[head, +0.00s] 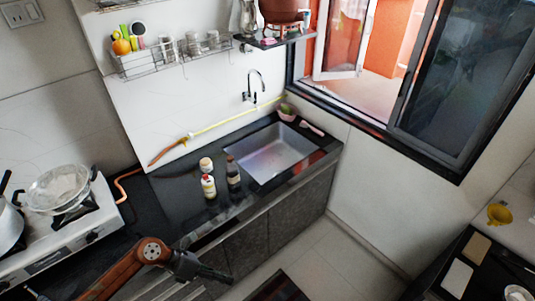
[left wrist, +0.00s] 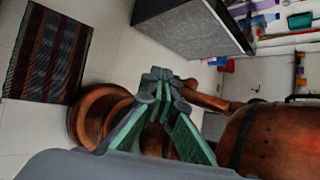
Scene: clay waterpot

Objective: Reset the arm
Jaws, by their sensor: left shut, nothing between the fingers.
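My left arm comes in from the bottom left of the head view, with its left gripper (head: 228,278) low in front of the counter's front edge. The gripper is shut and holds nothing. In the left wrist view its green-padded fingers (left wrist: 158,78) meet at the tips, with the floor and my own copper-coloured body parts behind them. A brown clay pot (head: 284,12) stands on the small wall shelf (head: 275,40) at the top of the head view, partly cut off and well away from the gripper. My right gripper is not in view.
The black counter (head: 170,190) holds a sink (head: 272,154), a white bottle (head: 208,186) and a dark bottle (head: 233,173). A stove (head: 70,225) with a strainer (head: 57,187) stands at the left. A striped mat (left wrist: 47,55) lies on open floor.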

